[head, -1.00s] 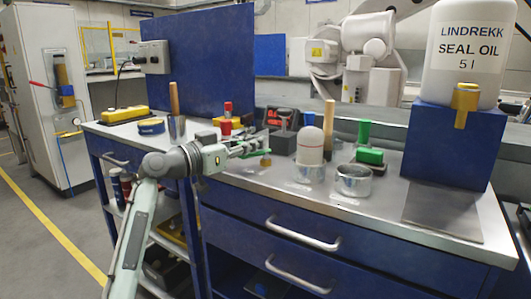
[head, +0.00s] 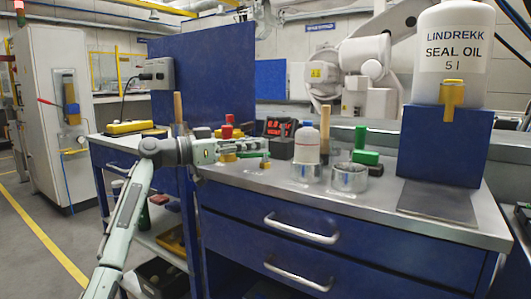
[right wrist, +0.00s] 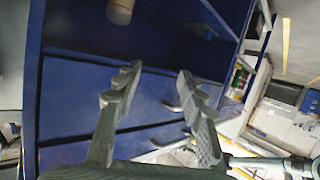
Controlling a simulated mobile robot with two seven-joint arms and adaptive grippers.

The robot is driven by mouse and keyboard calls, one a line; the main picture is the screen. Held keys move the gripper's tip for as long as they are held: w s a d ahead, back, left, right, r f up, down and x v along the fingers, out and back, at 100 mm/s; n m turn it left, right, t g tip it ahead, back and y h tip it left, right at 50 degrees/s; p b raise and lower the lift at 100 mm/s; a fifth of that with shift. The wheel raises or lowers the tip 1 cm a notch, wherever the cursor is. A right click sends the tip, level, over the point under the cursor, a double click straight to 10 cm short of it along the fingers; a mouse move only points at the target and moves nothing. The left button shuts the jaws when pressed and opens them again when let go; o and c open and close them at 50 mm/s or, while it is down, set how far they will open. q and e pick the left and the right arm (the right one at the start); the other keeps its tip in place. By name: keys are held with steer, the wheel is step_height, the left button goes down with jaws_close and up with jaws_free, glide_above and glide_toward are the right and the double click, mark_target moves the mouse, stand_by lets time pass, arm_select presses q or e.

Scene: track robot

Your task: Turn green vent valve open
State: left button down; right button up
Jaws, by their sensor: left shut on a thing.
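My left gripper (head: 250,147) reaches in from the left over the bench. It is shut on a small green part, which I take to be the handle of the green vent valve (head: 252,155). A brass-yellow piece (head: 228,157) shows just below the fingers. The fingers hide much of the valve, so I cannot tell its exact angle. My right gripper (right wrist: 158,95) is open and empty in the right wrist view, in front of blue drawer fronts.
Behind the left gripper stand a red-topped part (head: 228,126) and a red-lit display (head: 278,127).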

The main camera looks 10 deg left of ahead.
arm_select(q)
steer(key=shift+g, duration=0.3)
arm_select(e)
steer(key=shift+s+a+r+t+y, duration=0.15)
steer(key=shift+a+r+t, duration=0.15)
steer(key=shift+r, duration=0.3)
steer(key=shift+a+r+t+y, duration=0.15)
steer(key=shift+r+t, duration=0.25)
steer(key=shift+r, duration=0.15)
arm_select(q)
steer(key=c, duration=1.6)
jaws_free()
steer(key=v, duration=1.2)
steer(key=shift+f, duration=0.25)
steer(key=shift+a, duration=0.1)
